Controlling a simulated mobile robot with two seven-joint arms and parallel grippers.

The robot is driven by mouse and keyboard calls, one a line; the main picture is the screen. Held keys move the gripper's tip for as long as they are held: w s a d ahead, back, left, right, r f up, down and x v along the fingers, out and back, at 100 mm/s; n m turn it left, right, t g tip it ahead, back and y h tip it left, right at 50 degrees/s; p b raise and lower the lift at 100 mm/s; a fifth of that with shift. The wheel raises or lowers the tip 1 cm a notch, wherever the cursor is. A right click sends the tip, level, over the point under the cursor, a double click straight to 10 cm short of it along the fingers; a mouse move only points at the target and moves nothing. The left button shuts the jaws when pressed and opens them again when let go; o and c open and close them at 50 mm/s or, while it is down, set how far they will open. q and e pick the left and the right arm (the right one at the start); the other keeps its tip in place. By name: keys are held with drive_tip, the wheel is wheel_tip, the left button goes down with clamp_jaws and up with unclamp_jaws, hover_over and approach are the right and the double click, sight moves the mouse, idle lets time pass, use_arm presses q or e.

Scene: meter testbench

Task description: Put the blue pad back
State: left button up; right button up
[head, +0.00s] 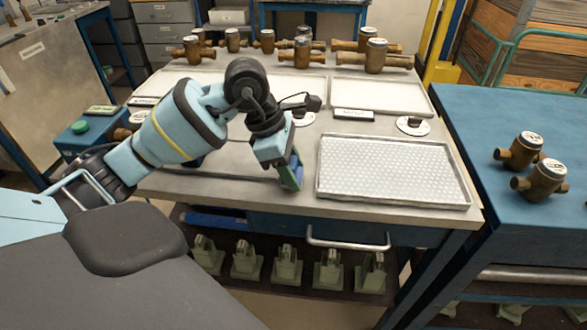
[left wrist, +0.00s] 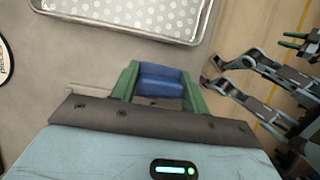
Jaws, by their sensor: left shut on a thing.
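My left gripper (head: 291,178) is over the front part of the metal bench (head: 235,178), left of the front right tray. Its green fingers are shut on the blue pad (left wrist: 160,82), which sits between them in the left wrist view. In the head view only a small part of the pad (head: 288,182) shows beside the fingers. I cannot tell whether the pad touches the bench top. Dark and light-blue parts at the right of the left wrist view look like my right arm; the state of its gripper is unclear.
The front right tray (head: 320,190) has a white dotted lining and a raised rim. Behind it are a small display box (head: 354,115), a round white base (head: 413,126) and another tray (head: 432,108). Several brass meters line the back. A blue table (head: 500,220) stands right.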

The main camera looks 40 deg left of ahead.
use_arm(q)
drive_tip(key=shift+f, duration=0.15)
drive_tip(key=o, duration=1)
drive_tip(key=shift+c, duration=0.2)
drive_tip(key=shift+r, duration=0.3)
drive_tip(key=v, duration=1.1)
drive_tip(key=shift+r+p, duration=0.3)
drive_tip(key=shift+r, duration=0.05)
drive_tip(key=shift+s, duration=0.1)
